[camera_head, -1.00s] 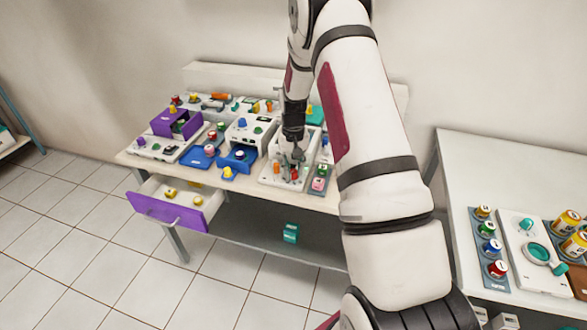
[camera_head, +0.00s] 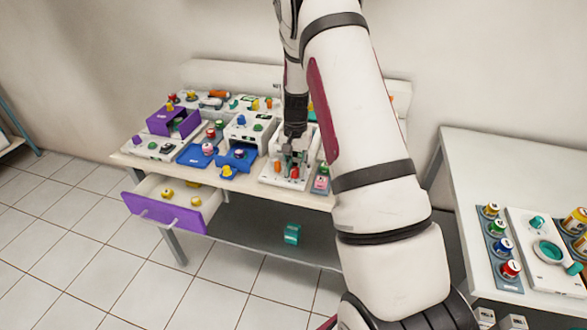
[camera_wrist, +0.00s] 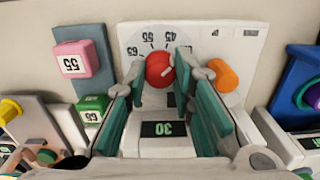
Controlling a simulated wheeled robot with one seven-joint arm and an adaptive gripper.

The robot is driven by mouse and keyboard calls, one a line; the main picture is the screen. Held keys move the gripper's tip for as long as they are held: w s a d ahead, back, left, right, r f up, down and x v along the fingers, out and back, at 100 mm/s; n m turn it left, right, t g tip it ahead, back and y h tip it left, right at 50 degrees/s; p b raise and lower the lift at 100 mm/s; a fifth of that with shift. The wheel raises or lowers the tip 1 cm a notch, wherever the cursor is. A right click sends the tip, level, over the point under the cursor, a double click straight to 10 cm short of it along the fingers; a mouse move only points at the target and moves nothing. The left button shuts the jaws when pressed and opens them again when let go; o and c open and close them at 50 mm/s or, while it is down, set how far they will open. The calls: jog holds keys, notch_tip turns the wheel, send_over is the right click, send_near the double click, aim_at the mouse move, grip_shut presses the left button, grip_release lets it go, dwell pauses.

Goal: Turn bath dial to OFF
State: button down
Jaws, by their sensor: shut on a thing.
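A white panel (camera_wrist: 128,42) carries a round red dial (camera_wrist: 160,70) with numbers such as 63, 55 and 45 around it, upside down in the wrist view. The red dial also shows in the head view (camera_head: 294,173). My gripper (camera_wrist: 161,67) has its teal-padded fingers on both sides of the red dial and is shut on it. In the head view my gripper (camera_head: 293,160) points down over the panel. An orange dial (camera_wrist: 222,75) sits just beside one finger. A dark display (camera_wrist: 164,129) reads 30. The dial's pointer and any OFF mark are hard to make out.
A pink block (camera_wrist: 76,63) and a green block (camera_wrist: 93,108) stand beside the panel. A blue holder (camera_head: 238,160) and a purple box (camera_head: 160,124) are farther left. A purple-fronted drawer (camera_head: 165,213) hangs open. Another table (camera_head: 470,155) stands at right.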

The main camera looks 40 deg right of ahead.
aim_at(295, 169)
jog(key=shift+m+b, duration=0.5)
jog(key=shift+m, duration=0.7)
jog(key=c, duration=1.4)
grip_release()
jog(key=shift+o, duration=0.2)
jog(key=shift+r, duration=0.1)
notch_tip(295, 169, up, 12)
